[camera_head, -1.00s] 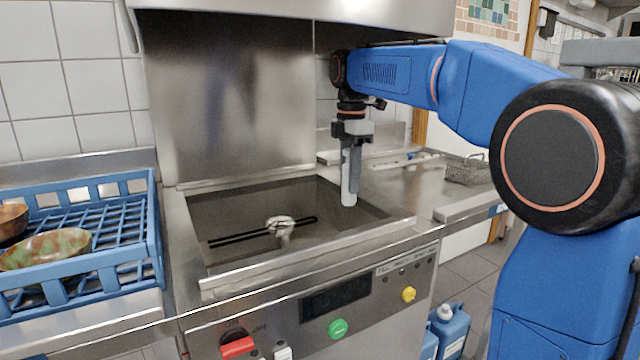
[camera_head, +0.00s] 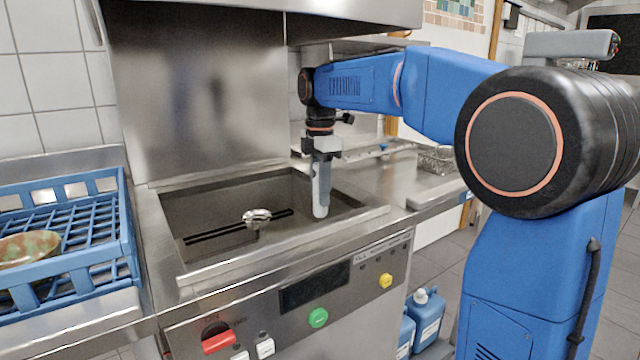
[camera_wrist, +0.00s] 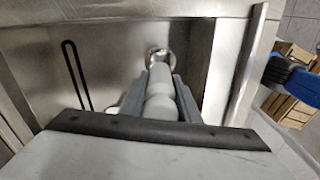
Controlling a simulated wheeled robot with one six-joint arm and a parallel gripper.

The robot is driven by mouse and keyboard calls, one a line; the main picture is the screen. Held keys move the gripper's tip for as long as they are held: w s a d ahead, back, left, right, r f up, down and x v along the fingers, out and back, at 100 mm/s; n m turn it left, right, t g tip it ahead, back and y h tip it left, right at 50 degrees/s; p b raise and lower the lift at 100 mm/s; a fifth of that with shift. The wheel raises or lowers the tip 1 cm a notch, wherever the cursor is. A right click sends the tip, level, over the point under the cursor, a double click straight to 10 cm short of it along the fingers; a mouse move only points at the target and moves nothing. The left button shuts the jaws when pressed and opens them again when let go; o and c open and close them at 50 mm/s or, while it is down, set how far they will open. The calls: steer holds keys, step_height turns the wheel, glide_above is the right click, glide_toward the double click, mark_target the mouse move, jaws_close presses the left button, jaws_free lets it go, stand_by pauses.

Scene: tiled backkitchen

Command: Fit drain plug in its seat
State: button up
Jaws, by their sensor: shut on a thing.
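My gripper (camera_head: 321,190) points down over the right part of the steel basin (camera_head: 180,212). It is shut on a pale grey tubular drain plug, which hangs roughly upright; its lower end lies inside the basin outline in the head view. In the wrist view the plug (camera_wrist: 160,88) runs away from the camera between the two grey fingers. A shiny round metal fitting (camera_wrist: 157,54) shows just beyond its far end. I cannot tell whether they touch, or whether this fitting is the seat. The head view shows a chrome fitting (camera_head: 256,216) in the basin, left of the plug.
A blue rack (camera_head: 125,225) with a bowl (camera_head: 28,247) stands left of the basin. A steel hood hangs above. The front panel has a red switch (camera_head: 218,338) and green (camera_head: 318,317) and yellow (camera_head: 385,281) buttons. Blue canisters (camera_head: 428,312) stand on the floor at right.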

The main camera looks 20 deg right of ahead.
steer(key=shift+f, duration=2.1)
steer(key=shift+f, duration=2.65)
stand_by(0.4)
steer(key=shift+s+f, duration=0.1)
steer(key=shift+f, duration=0.4)
stand_by(0.5)
